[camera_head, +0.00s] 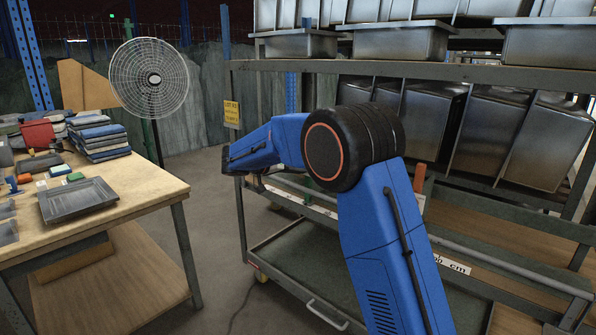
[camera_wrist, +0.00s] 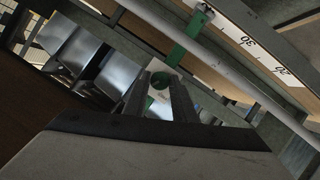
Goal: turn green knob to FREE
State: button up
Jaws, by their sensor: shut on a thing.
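In the wrist view, the green knob (camera_wrist: 161,80) shows as a small round green part between the tips of my gripper (camera_wrist: 160,90). The two grey fingers stand on either side of it and are shut on it. More green shows lower down between the fingers. A green upright piece (camera_wrist: 188,38) crosses a pale rail just beyond. No FREE marking is readable, so I cannot tell the knob's setting.
A scale strip (camera_wrist: 265,55) with numbers runs along the rail. Metal sinks (camera_head: 490,125) stand in the grey rack (camera_head: 420,72) ahead. A wooden table (camera_head: 145,185) with a dark tray (camera_head: 78,200) and stacked cloths is at left. A fan (camera_head: 150,78) stands behind; floor between is clear.

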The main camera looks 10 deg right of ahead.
jog(key=shift+w+a+f+n+g+h, duration=0.2)
jog(key=shift+n+h, duration=0.75)
jog(key=shift+n, duration=1.1)
jog(key=shift+s+d+f+n+g+h, duration=0.15)
jog(key=shift+n+g+h, duration=0.2)
jog(key=shift+n+h, duration=1.1)
jog(key=shift+w+a+f+n+g+h, duration=0.15)
jog(key=shift+n+g+h, duration=0.2)
jog(key=shift+n, duration=2.25)
jog(key=o, duration=1)
jog(key=shift+o, duration=0.2)
jog(key=v, duration=1.7)
jog(key=shift+a+f, duration=0.15)
jog(key=shift+f, duration=0.1)
jog(key=shift+s, duration=0.15)
